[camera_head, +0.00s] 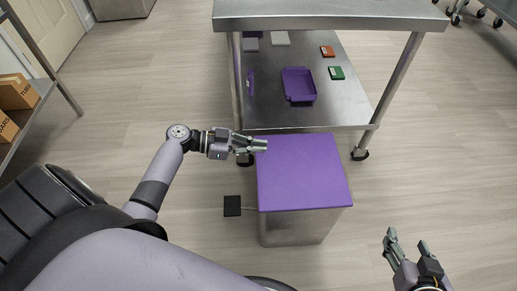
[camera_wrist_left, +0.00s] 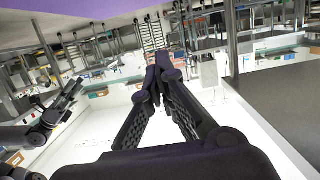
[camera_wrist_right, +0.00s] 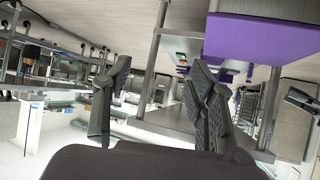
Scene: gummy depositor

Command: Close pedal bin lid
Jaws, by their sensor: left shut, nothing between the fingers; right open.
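The pedal bin has a steel body (camera_head: 295,228) and a purple lid (camera_head: 305,172). The lid lies over the top of the body and looks about level; I cannot tell if it is fully seated. A black pedal (camera_head: 232,206) sticks out at the bin's left. My left gripper (camera_head: 265,145) is shut and empty, at the lid's far left corner; I cannot tell whether it touches. In the left wrist view, purple (camera_wrist_left: 60,18) shows along the top edge. My right gripper (camera_head: 406,239) is open and empty, right of the bin and apart from it.
A steel table (camera_head: 330,14) stands behind the bin. Its lower shelf (camera_head: 330,110) holds a purple tray (camera_head: 298,85) and small red (camera_head: 327,51) and green (camera_head: 336,73) items. A rack with cardboard boxes (camera_head: 14,92) stands at left. The floor right of the bin is clear.

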